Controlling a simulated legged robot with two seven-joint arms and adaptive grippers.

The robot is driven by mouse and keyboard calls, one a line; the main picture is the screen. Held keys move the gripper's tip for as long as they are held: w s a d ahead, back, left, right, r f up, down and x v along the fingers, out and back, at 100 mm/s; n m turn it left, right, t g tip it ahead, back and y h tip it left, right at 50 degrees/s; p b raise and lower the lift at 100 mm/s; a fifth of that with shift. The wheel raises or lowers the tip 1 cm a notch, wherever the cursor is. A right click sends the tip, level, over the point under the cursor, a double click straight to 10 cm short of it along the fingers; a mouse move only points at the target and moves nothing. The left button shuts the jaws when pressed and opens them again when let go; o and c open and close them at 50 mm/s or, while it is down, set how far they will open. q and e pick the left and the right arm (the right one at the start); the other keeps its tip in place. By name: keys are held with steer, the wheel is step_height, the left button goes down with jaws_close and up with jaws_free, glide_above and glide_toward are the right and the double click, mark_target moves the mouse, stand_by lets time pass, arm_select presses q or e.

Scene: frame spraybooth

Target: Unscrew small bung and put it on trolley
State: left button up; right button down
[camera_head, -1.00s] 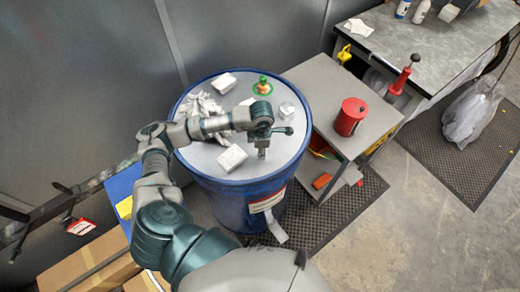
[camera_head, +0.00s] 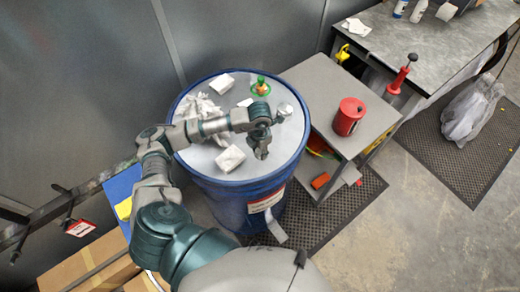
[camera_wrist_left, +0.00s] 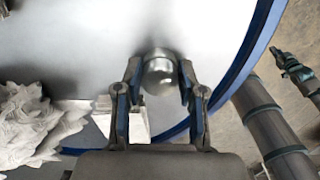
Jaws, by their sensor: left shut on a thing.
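The small bung (camera_wrist_left: 160,72) is a round silver piece on the pale drum top in the left wrist view. My left gripper (camera_wrist_left: 160,85) is shut on it, with one finger on either side. In the head view, my left gripper (camera_head: 261,153) points down over the front right part of the blue drum (camera_head: 236,198) and hides the bung. The trolley is the grey shelf unit (camera_head: 322,92) right of the drum. My right arm shows at the right of the left wrist view, with what looks like its gripper (camera_wrist_left: 293,68); its finger state is unclear.
The drum top also holds crumpled paper (camera_head: 203,108), white blocks (camera_head: 229,159), a green and orange piece (camera_head: 261,86) and a silvery round fitting (camera_head: 285,110). A red can (camera_head: 349,117) stands on the trolley, whose left top is clear. A workbench (camera_head: 420,45) stands behind.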

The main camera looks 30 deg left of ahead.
arm_select(q)
steer(key=n, duration=0.4)
steer(key=shift+n+p, duration=0.35)
steer(key=shift+n, duration=0.05)
steer(key=shift+c, duration=0.4)
steer(key=o, duration=0.7)
steer(key=shift+o, duration=0.2)
